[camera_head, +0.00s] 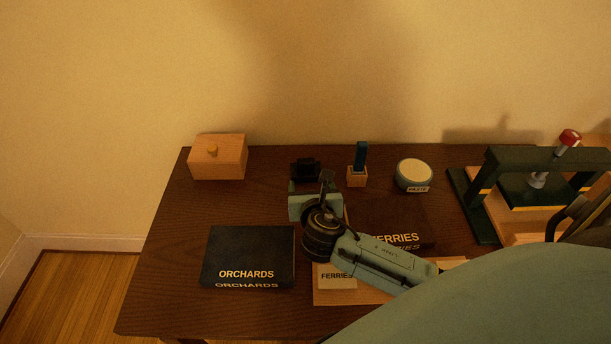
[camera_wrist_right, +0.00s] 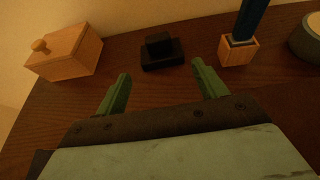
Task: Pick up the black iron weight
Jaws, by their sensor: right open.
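The black iron weight (camera_head: 305,168) stands near the back of the dark desk. It is a small block with a raised top. In the right wrist view the weight (camera_wrist_right: 162,54) lies ahead of my right gripper (camera_wrist_right: 161,74), roughly centred between the two green fingers. The fingers are spread, with nothing between them and a gap to the weight. In the head view my right gripper (camera_head: 308,188) is just in front of the weight, its fingers partly hidden by its own hand. My left gripper is not in view.
A lidded wooden box (camera_head: 217,158) stands left of the weight. A wooden block (camera_head: 357,178) holding a blue tool and a paste tin (camera_head: 414,174) stand right. A black ORCHARDS book (camera_head: 248,254), a FERRIES book (camera_head: 400,222) and a press (camera_head: 520,160) also occupy the desk.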

